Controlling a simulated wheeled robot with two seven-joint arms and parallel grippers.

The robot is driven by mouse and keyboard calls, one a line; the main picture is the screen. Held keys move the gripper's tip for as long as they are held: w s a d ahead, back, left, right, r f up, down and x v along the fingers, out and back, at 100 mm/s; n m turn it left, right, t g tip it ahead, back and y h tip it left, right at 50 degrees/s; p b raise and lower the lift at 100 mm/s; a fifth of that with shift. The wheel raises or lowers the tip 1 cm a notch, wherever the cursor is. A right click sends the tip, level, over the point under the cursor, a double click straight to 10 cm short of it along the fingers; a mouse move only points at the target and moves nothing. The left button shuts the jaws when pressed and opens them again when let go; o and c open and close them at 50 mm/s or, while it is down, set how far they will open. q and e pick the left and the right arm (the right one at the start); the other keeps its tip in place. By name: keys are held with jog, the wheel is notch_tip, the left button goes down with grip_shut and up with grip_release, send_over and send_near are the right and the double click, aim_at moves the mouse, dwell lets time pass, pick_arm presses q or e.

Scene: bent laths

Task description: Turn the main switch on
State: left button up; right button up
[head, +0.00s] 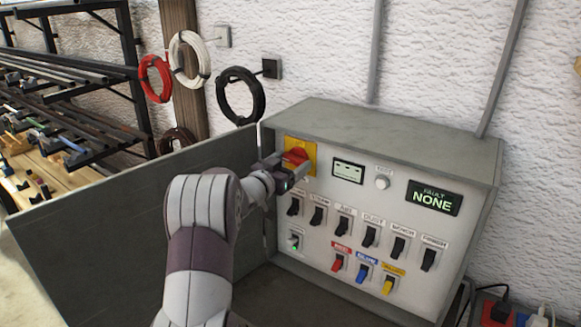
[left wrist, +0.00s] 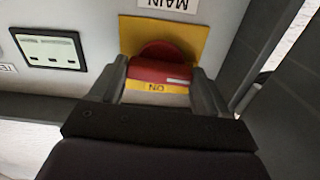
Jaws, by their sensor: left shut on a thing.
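The main switch is a red rotary knob (head: 297,155) on a yellow plate (head: 308,147) at the upper left of the grey control panel. In the left wrist view the red knob (left wrist: 160,72) sits on the yellow plate (left wrist: 195,32), with an upside-down MAIN label (left wrist: 168,4) and an ON mark (left wrist: 156,86) beside it. My left gripper (head: 285,168) is shut on the knob, one finger at each side of it. It partly hides the knob and plate in the head view. My right gripper is not in view.
The panel's door (head: 130,230) stands open at the left. A small display (head: 348,171) and a green screen reading FAULT NONE (head: 433,199) are to the right. Black toggle switches (head: 343,228) and red, blue and yellow ones (head: 362,273) sit below. Cable coils (head: 241,97) hang behind.

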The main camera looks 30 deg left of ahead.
pick_arm(q)
jog(key=shift+f+m+b, duration=0.2)
jog(key=shift+m+b, duration=3.75)
jog(key=shift+m, duration=0.35)
jog(key=shift+f+m+b, duration=0.15)
jog(key=shift+m+b, duration=3.8)
jog(key=shift+m, duration=0.35)
jog(key=o, duration=0.8)
jog(key=shift+c, duration=0.2)
jog(key=shift+o, duration=1.3)
jog(key=shift+s, duration=0.1)
jog(key=shift+s+r, duration=0.1)
jog(key=shift+r, duration=0.15)
